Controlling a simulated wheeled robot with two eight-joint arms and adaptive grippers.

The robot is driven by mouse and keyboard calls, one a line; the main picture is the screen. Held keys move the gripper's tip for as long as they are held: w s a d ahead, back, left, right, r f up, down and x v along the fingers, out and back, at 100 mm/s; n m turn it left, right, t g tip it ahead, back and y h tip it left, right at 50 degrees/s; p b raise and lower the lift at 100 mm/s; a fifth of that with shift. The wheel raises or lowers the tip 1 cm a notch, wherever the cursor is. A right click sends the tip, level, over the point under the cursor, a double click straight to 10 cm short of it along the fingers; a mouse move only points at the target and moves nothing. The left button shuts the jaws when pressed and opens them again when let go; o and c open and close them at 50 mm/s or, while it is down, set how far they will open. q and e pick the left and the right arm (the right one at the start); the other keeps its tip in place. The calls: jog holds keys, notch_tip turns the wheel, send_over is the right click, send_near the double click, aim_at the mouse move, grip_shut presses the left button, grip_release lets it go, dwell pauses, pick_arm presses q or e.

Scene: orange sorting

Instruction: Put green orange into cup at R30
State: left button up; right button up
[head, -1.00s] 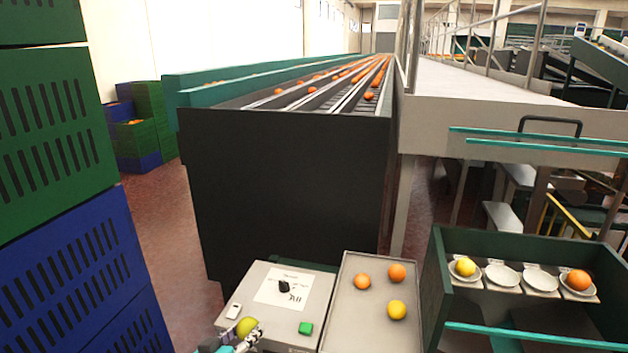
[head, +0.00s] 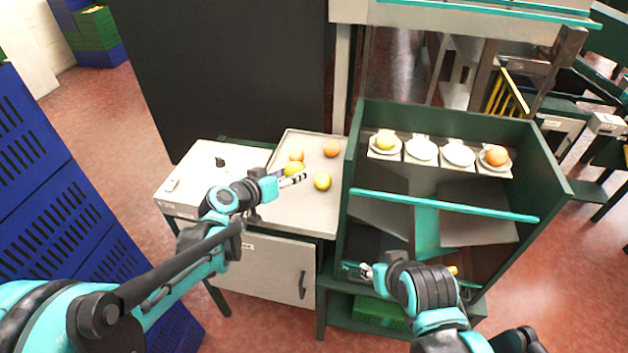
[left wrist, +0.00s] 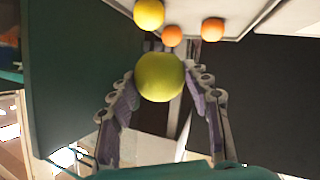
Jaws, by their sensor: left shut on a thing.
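The green orange (head: 293,169) is between the fingers of my left gripper (head: 291,180), held above the left part of the tray. In the left wrist view the green orange (left wrist: 160,77) sits between both fingers (left wrist: 163,100). White cups stand in a row on the green rack: one holds a yellow fruit (head: 385,142), two middle cups (head: 421,150) (head: 459,155) are empty, and the right one holds an orange (head: 496,156). The cup labels are too small to read, so I cannot tell which is R30. My right gripper (head: 366,271) is low before the rack; its fingers are unclear.
The grey tray (head: 290,217) holds two oranges (head: 331,148) (head: 296,155) and a yellow fruit (head: 322,181). The green rack's side wall (head: 352,170) rises between tray and cups. A teal bar (head: 445,205) crosses the rack's front. Blue crates (head: 40,190) stand at left.

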pick_arm(q)
jog(key=b, duration=0.2)
send_over(293, 206)
notch_tip(293, 206, down, 6)
jog(key=shift+r, duration=0.1)
jog(key=shift+f+b, duration=0.95)
jog(key=shift+f, duration=1.1)
jog(key=shift+r, duration=0.1)
jog(key=shift+s, duration=0.1)
jog(key=o, duration=1.2)
